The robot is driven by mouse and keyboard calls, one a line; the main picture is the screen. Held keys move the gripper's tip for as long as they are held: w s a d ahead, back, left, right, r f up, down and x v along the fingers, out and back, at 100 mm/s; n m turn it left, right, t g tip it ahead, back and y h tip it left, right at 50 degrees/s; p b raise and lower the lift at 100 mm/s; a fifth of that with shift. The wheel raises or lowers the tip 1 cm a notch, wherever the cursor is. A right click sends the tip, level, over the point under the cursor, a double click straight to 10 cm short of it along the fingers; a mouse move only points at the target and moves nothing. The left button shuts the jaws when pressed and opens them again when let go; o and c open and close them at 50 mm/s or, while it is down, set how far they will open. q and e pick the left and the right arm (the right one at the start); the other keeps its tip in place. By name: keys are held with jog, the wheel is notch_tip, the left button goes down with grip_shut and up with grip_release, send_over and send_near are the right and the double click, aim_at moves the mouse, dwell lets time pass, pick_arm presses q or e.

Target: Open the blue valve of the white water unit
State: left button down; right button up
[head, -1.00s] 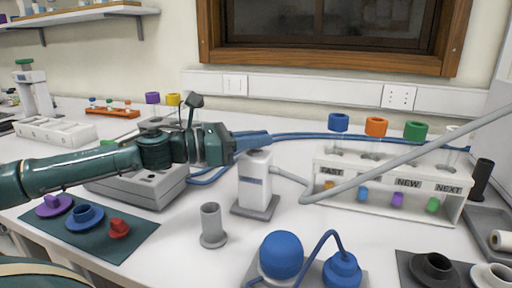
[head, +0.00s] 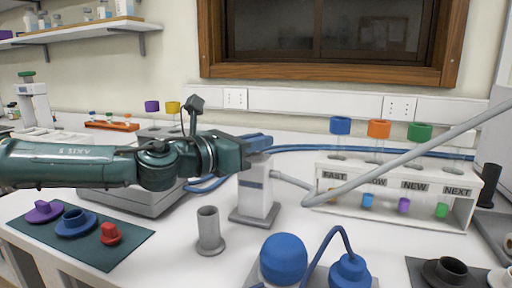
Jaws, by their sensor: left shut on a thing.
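The white water unit (head: 257,192) stands upright on a grey base near the middle of the table. Its blue valve (head: 261,141) is at the top, partly hidden by my left gripper (head: 254,146). My left arm reaches in from the left, and the gripper is shut on the blue valve. The exact contact between the fingers and the valve is hidden. My right gripper is not in view.
A grey cylinder cup (head: 209,232) stands in front of the unit. A blue dome device (head: 283,256) is at the front. A white rack (head: 320,190) with coloured funnels is to the right. A grey box (head: 130,196) lies behind my arm. A dark mat (head: 112,254) holds coloured parts.

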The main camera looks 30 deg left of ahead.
pick_arm(q)
jog(key=y, duration=0.1)
jog(key=n+y, duration=0.1)
jog(key=shift+d+f+n+y, duration=0.2)
jog(key=shift+n+y, duration=0.1)
jog(key=shift+y, duration=0.1)
jog(key=shift+n+t+y+b, duration=0.45)
jog(key=shift+n+y, duration=0.35)
jog(key=shift+y, duration=0.4)
jog(key=shift+n+y+b, duration=0.45)
jog(key=shift+n+y, duration=0.25)
jog(key=shift+y, duration=0.2)
jog(key=shift+a+n+g+y, duration=0.1)
jog(key=shift+n+g+y, duration=0.25)
jog(key=shift+y, duration=0.45)
jog(key=shift+r+n+y+b, duration=0.1)
jog(key=shift+n+y+b, duration=0.35)
jog(key=shift+y, duration=0.05)
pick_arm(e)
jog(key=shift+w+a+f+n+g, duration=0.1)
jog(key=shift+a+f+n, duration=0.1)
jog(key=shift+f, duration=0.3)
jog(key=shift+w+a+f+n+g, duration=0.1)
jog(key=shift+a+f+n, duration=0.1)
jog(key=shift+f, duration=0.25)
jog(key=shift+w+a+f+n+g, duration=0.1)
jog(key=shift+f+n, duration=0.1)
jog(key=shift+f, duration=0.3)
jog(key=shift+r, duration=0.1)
